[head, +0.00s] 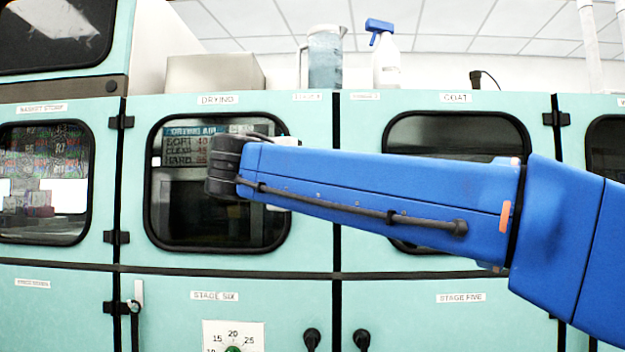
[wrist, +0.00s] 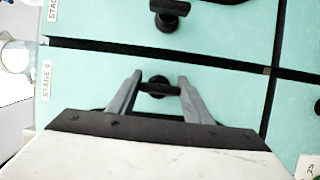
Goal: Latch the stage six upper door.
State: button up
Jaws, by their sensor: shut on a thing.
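The stage six upper door (head: 225,263) is the mint panel labelled DRYING, with a dark rounded window (head: 180,210). It looks flush with the panels around it. Its small stage 6 label (head: 307,97) is at the top right, and the label also shows in the wrist view (wrist: 46,80). In the wrist view, my gripper (wrist: 160,76) has its two grey fingers on either side of the door's black handle (wrist: 158,89) and is shut on it. In the head view my blue arm hides the handle and fingers. I cannot tell whether the latch is engaged.
The COAT door (head: 455,130) is to the right, with a similar black handle (wrist: 170,10) in the wrist view. Black hinges (head: 121,122) line the left edge. Below are the lower stage six panel's dial (head: 233,335) and two black handles (head: 312,338). A jug (head: 325,58) and spray bottle (head: 386,60) stand on top.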

dwell(0.3)
jog(key=o, duration=1.1)
jog(key=shift+f, duration=0.1)
jog(key=shift+c, duration=0.2)
jog(key=v, duration=1.7)
jog(key=shift+s, duration=0.15)
